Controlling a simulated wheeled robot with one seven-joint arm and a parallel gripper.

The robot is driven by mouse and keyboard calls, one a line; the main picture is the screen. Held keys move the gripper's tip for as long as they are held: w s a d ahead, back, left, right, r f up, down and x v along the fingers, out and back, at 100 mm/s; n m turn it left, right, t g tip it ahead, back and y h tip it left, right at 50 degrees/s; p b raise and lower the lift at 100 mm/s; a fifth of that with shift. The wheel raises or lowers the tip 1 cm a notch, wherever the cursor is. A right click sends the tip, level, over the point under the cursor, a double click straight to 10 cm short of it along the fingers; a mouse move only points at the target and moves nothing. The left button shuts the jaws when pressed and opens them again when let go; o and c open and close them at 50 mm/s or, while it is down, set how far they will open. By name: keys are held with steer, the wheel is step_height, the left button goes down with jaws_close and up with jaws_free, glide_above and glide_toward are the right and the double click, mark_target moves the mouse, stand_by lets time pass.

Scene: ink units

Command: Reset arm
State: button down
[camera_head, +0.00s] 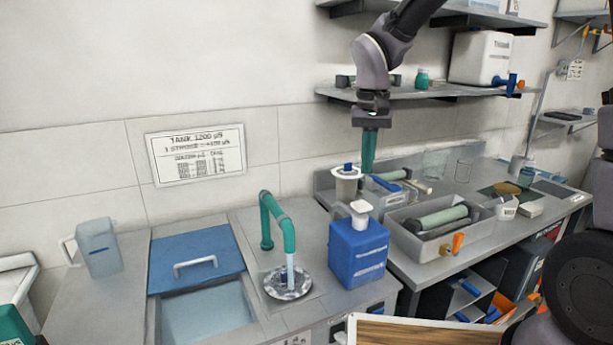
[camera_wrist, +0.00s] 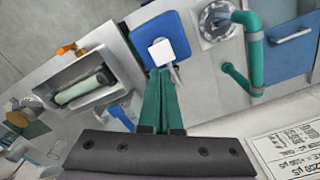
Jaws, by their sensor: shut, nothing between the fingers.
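My gripper (camera_head: 369,150) hangs from my arm in the upper middle of the head view, pointing down in front of the wall. Its green fingers are shut together with nothing between them. In the wrist view the fingers (camera_wrist: 162,100) also show closed, over the worktop. Below my gripper in the head view stand a white spool-like thing (camera_head: 346,186) and a blue container (camera_head: 357,255) with a white cap. The blue container also shows beyond the fingertips in the wrist view (camera_wrist: 170,32).
A blue-lidded tank (camera_head: 190,252), a green tap (camera_head: 288,232) and a clear jug (camera_head: 98,248) are at left. A wall shelf (camera_head: 432,95) with a white canister (camera_head: 482,58) is close behind my arm.

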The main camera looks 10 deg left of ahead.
steer(key=s+d+r+m+t, duration=0.1)
steer(key=s+d+r+t, duration=0.1)
steer(key=s+d+r, duration=0.2)
steer(key=s+d+r+m+t+y, duration=0.1)
steer(key=s+d+r, duration=0.3)
steer(key=d, duration=0.7)
steer(key=s+d+r+m+t+y, duration=0.1)
steer(key=s+d+r+m+t, duration=0.2)
steer(key=d+r, duration=0.4)
steer(key=shift+s+d+r+t, duration=0.2)
steer(key=shift+s+r+t, duration=0.1)
steer(key=shift+s+t, duration=0.35)
steer(key=shift+a, duration=0.1)
